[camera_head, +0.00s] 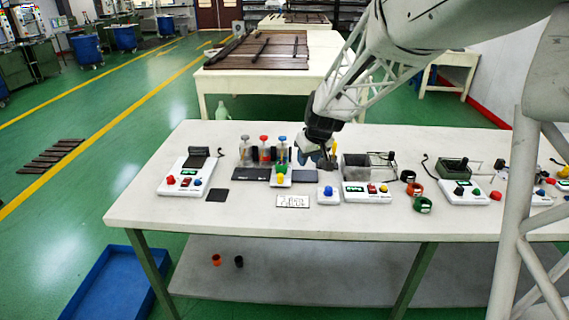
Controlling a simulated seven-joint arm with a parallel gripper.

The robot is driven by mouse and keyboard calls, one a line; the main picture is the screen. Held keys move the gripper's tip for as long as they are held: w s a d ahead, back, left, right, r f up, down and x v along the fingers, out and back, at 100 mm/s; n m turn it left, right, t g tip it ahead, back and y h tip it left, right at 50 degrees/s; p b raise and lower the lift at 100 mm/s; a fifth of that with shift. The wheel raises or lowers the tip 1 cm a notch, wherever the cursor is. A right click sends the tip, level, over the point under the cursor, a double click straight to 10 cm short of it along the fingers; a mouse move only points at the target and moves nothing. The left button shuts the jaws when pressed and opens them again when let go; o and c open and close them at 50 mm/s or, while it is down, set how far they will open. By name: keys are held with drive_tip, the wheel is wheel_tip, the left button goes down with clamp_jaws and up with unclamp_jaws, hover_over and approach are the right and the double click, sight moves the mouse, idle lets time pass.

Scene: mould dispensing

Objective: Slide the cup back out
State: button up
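My gripper (326,162) reaches down over the middle of the white workbench (260,222), just right of the dispensers. Its fingertips are small and dark, and I cannot tell whether they are open or shut or hold anything. I cannot clearly make out a cup on the bench; one may be hidden by my gripper.
White control boxes stand at the left (186,180), centre (368,194) and right (462,190). Ring-shaped parts, including a green one (422,205), lie right of centre. An orange cup (216,260) and a black cup (239,262) are on the lower shelf. The bench's front strip is clear.

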drive_tip(key=n, duration=0.2)
hover_over(281, 175)
drive_tip(key=s+d, duration=0.2)
wheel_tip(281, 175, down, 10)
drive_tip(key=shift+a+r+y, duration=0.15)
drive_tip(key=shift+a+y, duration=0.1)
drive_tip(key=shift+y, duration=0.05)
drive_tip(key=shift+s, duration=0.1)
drive_tip(key=shift+x, duration=3.9)
drive_tip(key=shift+d, duration=0.1)
clamp_jaws()
